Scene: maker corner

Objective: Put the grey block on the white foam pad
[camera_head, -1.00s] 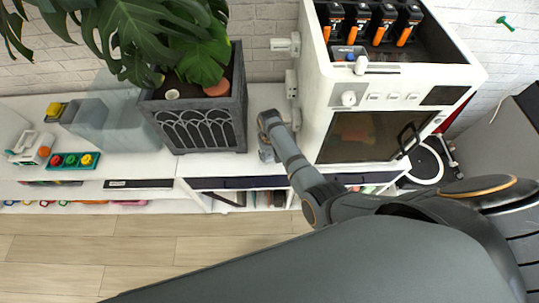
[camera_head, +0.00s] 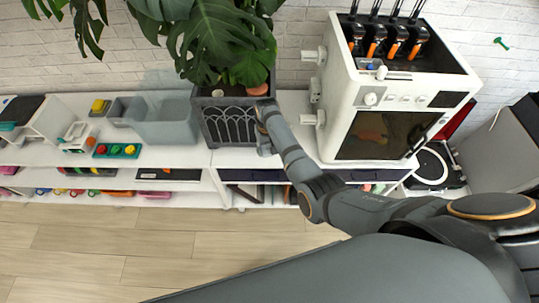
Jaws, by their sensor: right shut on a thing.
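My right gripper (camera_head: 264,142) reaches in from the right, above the white shelf top at the right front corner of the dark planter. It is shut on a small grey thing at its fingertips, which looks like the grey block but is mostly hidden by the gripper. I cannot make out whether the block touches the shelf top. I cannot pick out the white foam pad in this view. My left gripper is not in view.
The planter (camera_head: 230,124) with a large-leaved plant stands just left of the gripper, and a white machine (camera_head: 338,105) stands to the right. A translucent bin (camera_head: 165,122) and a tray of coloured buttons (camera_head: 117,151) are further left. The shelf top (camera_head: 190,158) is bare in front of the planter.

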